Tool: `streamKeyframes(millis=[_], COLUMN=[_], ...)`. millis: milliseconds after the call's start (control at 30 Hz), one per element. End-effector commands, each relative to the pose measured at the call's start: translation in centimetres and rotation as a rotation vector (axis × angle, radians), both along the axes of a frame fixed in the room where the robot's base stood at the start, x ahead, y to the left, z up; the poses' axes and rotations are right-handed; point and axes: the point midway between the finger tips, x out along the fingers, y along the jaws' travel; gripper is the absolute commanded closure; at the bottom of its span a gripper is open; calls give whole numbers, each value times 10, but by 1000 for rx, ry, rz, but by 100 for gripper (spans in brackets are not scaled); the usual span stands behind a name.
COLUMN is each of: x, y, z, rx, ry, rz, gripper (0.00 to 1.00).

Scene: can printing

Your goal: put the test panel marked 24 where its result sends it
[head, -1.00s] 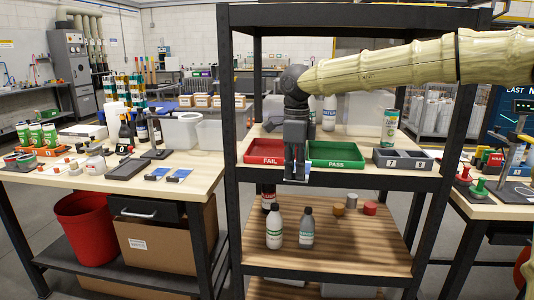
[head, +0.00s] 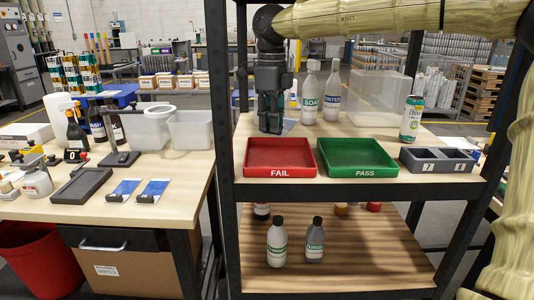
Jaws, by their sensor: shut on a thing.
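My gripper (head: 270,128) points down at the upper shelf, behind the red FAIL tray (head: 280,172). It is shut on a thin pale panel (head: 289,125), mostly hidden by the fingers; its number cannot be read. The FAIL tray looks empty. The green PASS tray (head: 357,172) stands to its right and also looks empty. Two blue-and-white panels (head: 124,190) (head: 153,190) lie on the left table, their marks too small to read.
A grey two-compartment holder (head: 437,167) stands right of the PASS tray. A green-white can (head: 411,118), two white bottles (head: 310,92) (head: 332,97) and a clear bin (head: 376,98) stand behind. Black shelf posts (head: 226,130) frame the rack. Bottles (head: 277,240) stand on the lower shelf.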

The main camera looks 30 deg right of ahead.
Motion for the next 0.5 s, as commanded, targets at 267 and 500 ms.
streamKeyframes(millis=[267,500], x=[5,5], y=[2,-1], z=[-46,-65], rx=[0,-1], ry=[7,6], rz=[3,0], gripper=[100,100])
